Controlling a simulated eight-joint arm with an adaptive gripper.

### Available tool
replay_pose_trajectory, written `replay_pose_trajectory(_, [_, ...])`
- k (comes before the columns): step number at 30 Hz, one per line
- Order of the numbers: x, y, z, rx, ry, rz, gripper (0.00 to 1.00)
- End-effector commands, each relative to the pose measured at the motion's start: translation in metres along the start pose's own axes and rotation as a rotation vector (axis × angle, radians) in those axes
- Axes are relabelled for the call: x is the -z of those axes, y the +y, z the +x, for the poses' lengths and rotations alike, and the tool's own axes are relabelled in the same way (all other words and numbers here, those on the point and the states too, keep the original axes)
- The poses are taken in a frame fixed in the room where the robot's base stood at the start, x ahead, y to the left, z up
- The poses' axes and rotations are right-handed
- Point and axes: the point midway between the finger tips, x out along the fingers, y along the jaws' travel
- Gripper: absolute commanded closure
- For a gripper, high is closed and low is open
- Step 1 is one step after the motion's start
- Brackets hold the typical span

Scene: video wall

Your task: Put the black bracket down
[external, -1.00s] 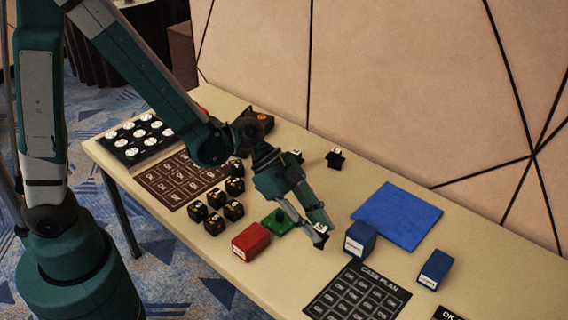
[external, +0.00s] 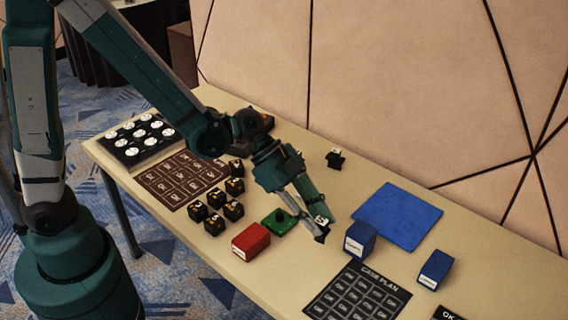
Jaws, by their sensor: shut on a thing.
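My gripper (external: 318,224) is low over the table, between the green block and a blue box. It is shut on a small black bracket (external: 322,236) with a white label. The bracket is close to the table top; I cannot tell whether it touches it. Another black bracket (external: 335,158) with a white top stands upright on the table towards the wall, left of the blue mat.
The blue mat (external: 397,216) lies flat at the back right. Two blue boxes (external: 360,240) (external: 434,269), a red box (external: 251,240) and a green block (external: 279,222) stand nearby. Several black cubes (external: 215,223) are at left. A case plan sheet (external: 358,294) lies in front.

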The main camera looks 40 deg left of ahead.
Motion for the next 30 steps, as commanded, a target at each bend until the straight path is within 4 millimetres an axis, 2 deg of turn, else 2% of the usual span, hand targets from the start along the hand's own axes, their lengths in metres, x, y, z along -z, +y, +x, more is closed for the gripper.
replay_pose_trajectory(8, [0.006, 0.000, -0.006, 0.000, 0.000, 0.000, 0.95])
replay_pose_trajectory(30, [0.046, 0.000, -0.046, 0.000, 0.000, 0.000, 0.95])
